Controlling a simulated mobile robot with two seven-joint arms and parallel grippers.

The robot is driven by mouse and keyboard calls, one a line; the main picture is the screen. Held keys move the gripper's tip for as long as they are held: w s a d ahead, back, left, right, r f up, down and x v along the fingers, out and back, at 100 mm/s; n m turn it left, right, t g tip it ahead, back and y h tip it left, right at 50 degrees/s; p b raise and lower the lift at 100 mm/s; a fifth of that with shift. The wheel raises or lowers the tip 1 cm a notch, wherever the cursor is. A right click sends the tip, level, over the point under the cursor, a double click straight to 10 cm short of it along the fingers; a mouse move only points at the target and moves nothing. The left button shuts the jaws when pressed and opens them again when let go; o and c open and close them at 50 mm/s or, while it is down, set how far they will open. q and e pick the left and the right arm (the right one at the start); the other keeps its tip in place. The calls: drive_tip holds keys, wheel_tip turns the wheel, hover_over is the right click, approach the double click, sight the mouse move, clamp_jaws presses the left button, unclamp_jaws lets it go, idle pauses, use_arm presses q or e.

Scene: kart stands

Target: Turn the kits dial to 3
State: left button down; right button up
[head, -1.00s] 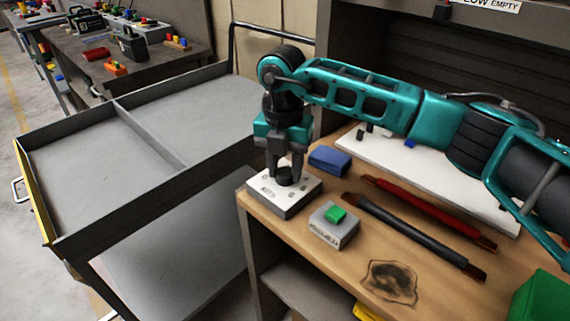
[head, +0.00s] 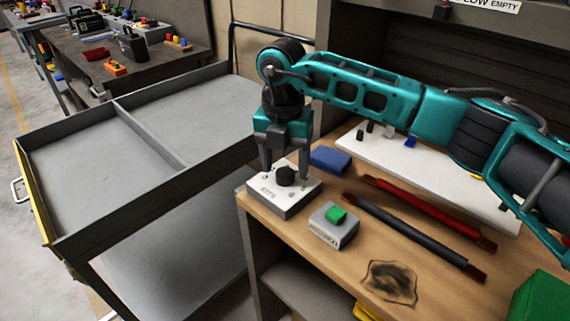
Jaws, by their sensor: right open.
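The kits dial is a black round knob (head: 285,176) on a white-topped box (head: 283,206) at the near left corner of the wooden bench. The box's front label is small and reads roughly "KITS". Small marks sit around the knob, too small to read, so I cannot tell which number it points to. My right gripper (head: 285,173) points down over the box with its fingers spread wide, one on each side of the knob and apart from it. My left gripper is not in view.
A grey box with a green button (head: 335,214) stands close on the right. A blue block (head: 330,160) lies behind. Red (head: 430,212) and black (head: 410,236) bars lie to the right. A grey cart (head: 190,165) with an empty top stands left.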

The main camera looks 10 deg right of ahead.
sight(283, 171)
wheel_tip(283, 171, up, 12)
drive_tip(key=shift+a, duration=0.15)
idle(0.4)
